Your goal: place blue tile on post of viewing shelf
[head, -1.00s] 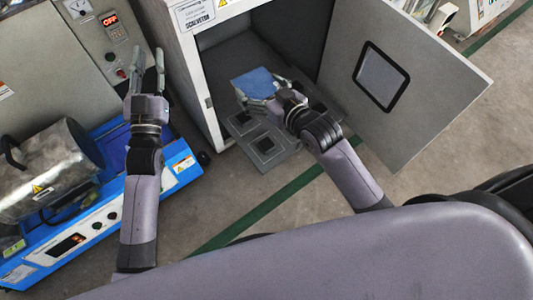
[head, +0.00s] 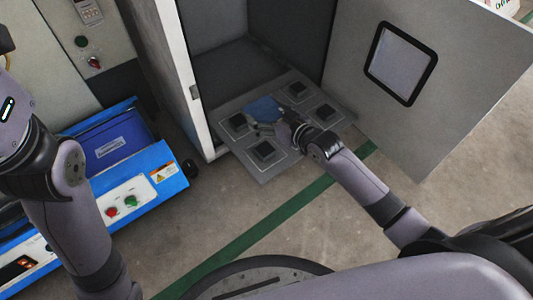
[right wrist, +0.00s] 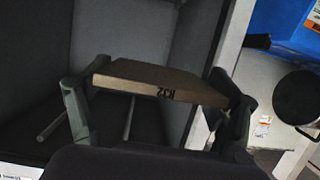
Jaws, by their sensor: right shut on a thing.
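My right gripper (head: 268,123) is shut on the blue tile (head: 263,107) and holds it over the viewing shelf (head: 276,171). The shelf is a grey panel at the cabinet's opening, with several dark square posts, such as the front one (head: 264,151) and the left one (head: 238,122). I cannot tell whether the tile touches a post. My left gripper is out of view; only its arm shows at the left.
The grey cabinet (head: 171,62) stands open, its windowed door (head: 440,105) swung out to the right. A blue machine (head: 150,180) with buttons is at the left. The floor in front of the shelf is clear, with a green stripe (head: 270,225).

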